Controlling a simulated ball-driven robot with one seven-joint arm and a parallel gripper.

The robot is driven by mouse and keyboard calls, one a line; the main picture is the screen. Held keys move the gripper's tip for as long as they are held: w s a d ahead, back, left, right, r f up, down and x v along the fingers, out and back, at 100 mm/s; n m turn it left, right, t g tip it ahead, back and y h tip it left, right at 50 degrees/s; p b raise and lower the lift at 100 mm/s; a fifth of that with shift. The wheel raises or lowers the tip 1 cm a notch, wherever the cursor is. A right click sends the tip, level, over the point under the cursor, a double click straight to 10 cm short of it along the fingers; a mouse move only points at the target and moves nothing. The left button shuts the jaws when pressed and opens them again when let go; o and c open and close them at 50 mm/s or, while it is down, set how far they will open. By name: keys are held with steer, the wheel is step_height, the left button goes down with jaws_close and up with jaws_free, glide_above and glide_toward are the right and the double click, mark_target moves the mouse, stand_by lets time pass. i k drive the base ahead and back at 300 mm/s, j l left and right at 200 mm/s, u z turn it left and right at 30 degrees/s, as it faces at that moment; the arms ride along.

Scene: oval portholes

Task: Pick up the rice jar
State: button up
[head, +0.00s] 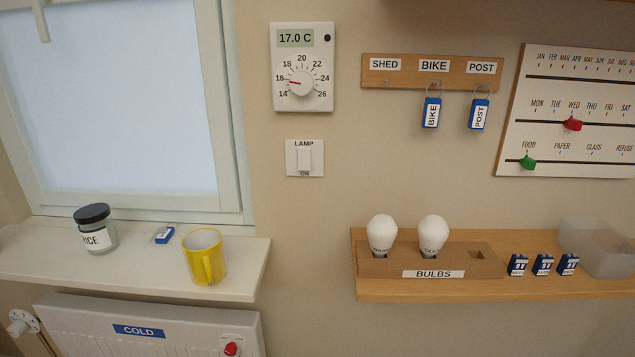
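The rice jar (96,230) stands upright on the white windowsill at the left. It is a clear jar with a dark lid and a white label, of which "ICE" can be read. Its contents are hard to make out. My gripper is not in the head view, so its place relative to the jar is not shown.
The windowsill (120,277) also holds a blue-tagged key (164,234) and a yellow mug (204,257), both right of the jar. A window (110,100) is behind, a radiator (150,325) below. A wooden shelf (450,291) with bulbs stands at the right.

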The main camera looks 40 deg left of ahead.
mark_target(97, 225)
steer(key=u, duration=1.95)
